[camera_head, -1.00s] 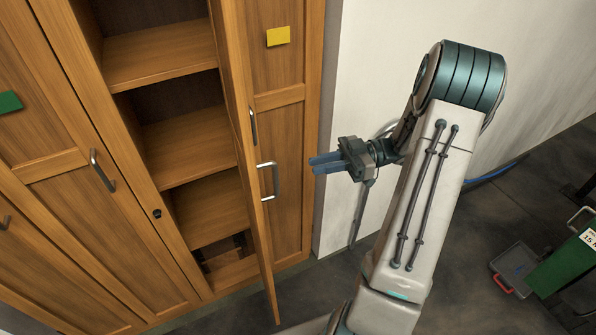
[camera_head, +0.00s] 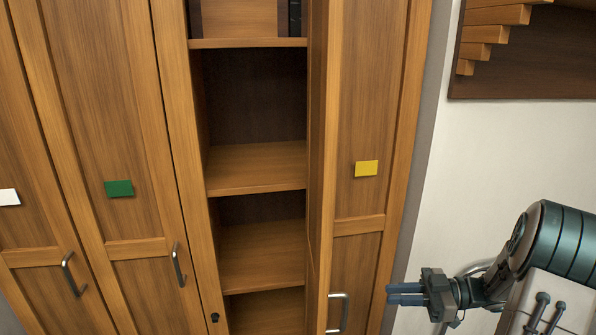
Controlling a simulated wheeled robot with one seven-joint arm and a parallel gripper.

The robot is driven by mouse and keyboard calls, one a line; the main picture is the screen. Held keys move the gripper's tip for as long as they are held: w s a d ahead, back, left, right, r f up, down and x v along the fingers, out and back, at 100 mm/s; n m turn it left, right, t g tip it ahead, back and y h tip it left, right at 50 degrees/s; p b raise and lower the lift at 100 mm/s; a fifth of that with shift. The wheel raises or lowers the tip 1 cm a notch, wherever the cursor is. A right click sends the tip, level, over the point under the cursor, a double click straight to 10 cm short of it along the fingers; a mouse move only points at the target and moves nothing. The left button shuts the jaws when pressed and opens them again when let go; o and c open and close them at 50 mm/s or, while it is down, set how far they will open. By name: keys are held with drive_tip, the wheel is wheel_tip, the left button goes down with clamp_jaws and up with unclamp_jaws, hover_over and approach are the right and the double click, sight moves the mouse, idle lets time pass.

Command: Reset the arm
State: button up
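My gripper (camera_head: 391,293) is at the lower right, at the end of my bent arm. Its two blue fingers point left, toward the wooden cabinet's right-hand door. They lie close together in this view, and I cannot tell whether they are open or shut. Nothing shows between or beyond the fingertips. In the picture the gripper is just right of a metal door handle (camera_head: 343,311) and appears apart from it. Part of my arm is cut off by the right edge.
A tall wooden cabinet has an open door (camera_head: 318,150) seen nearly edge-on, beside bare shelves (camera_head: 255,167). A yellow tag (camera_head: 366,168) and a green tag (camera_head: 119,188) are on closed doors. White wall (camera_head: 480,160) lies right, with a dark framed panel (camera_head: 525,75) above.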

drive_tip(key=w+a+r+m+t+h, duration=0.1)
drive_tip(key=w+r+m+t+h, duration=0.2)
drive_tip(key=w+t+h, duration=0.25)
drive_tip(key=w+a+r+m+t+h, duration=0.1)
drive_tip(key=w+r+m+t+h, duration=0.1)
drive_tip(key=w+r+t+h, duration=0.4)
drive_tip(key=s+d+m+g+h, duration=0.2)
drive_tip(key=s+m+g+h, duration=0.1)
drive_tip(key=s+m+h, duration=0.3)
drive_tip(key=s+a+f+m+g, duration=0.2)
drive_tip(key=s+a+g, duration=0.2)
drive_tip(key=s, duration=0.7)
drive_tip(key=s+a+f+m+g, duration=0.3)
drive_tip(key=s+a, duration=0.3)
drive_tip(key=s, duration=0.5)
drive_tip(key=shift+a+m+g+y, duration=0.3)
drive_tip(key=shift+a+g+y, duration=0.15)
drive_tip(key=shift+g, duration=0.4)
drive_tip(key=shift+a, duration=0.1)
